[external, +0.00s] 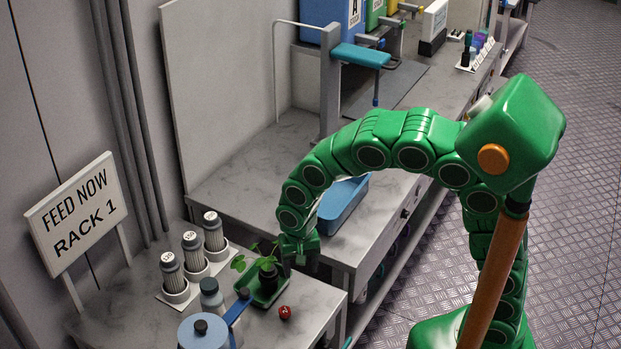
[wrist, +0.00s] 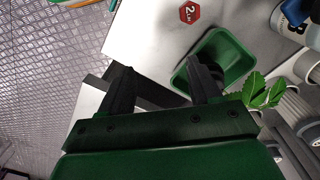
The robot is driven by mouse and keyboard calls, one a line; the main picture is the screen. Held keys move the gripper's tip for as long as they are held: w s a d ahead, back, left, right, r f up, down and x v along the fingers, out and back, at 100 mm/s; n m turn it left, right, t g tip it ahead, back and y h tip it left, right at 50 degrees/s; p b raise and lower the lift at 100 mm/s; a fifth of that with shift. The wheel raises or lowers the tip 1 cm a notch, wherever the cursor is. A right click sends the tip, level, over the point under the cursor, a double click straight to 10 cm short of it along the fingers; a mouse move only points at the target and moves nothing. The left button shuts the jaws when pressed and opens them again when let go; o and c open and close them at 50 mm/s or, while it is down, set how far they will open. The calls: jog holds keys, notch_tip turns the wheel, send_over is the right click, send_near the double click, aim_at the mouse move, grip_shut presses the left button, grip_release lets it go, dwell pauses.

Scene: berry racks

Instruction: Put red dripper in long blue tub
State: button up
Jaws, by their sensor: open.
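The red dripper (external: 285,312) lies on the low grey bench at the front, right of the small green tray. In the wrist view the red dripper (wrist: 189,12) shows its top with a white "2" marking, near the top edge. The long blue tub (external: 342,205) stands on the longer bench behind, partly hidden by my arm. My gripper (external: 300,246) hangs above the back right of the green tray, apart from the dripper. In the wrist view my gripper (wrist: 160,78) has its two dark fingers spread with nothing between them.
The green tray (wrist: 246,72) holds a seedling (external: 267,265). A blue-grey canister (external: 203,333) with a blue handle and a grey bottle (external: 211,298) stand beside it. Several white-capped cylinders (external: 192,250) stand left, near a "FEED NOW RACK 1" sign (external: 76,212). A gap separates the benches.

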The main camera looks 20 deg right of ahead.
send_over(283, 316)
notch_tip(283, 316, down, 3)
jog(key=shift+w+a+f, duration=0.1)
jog(key=shift+a+f, duration=0.05)
jog(key=shift+f, duration=1.2)
jog(key=shift+d+f, duration=0.15)
jog(key=shift+f, duration=1.2)
jog(key=shift+d+f, duration=0.1)
jog(key=shift+f, duration=1.2)
grip_shut()
jog(key=shift+r, duration=0.1)
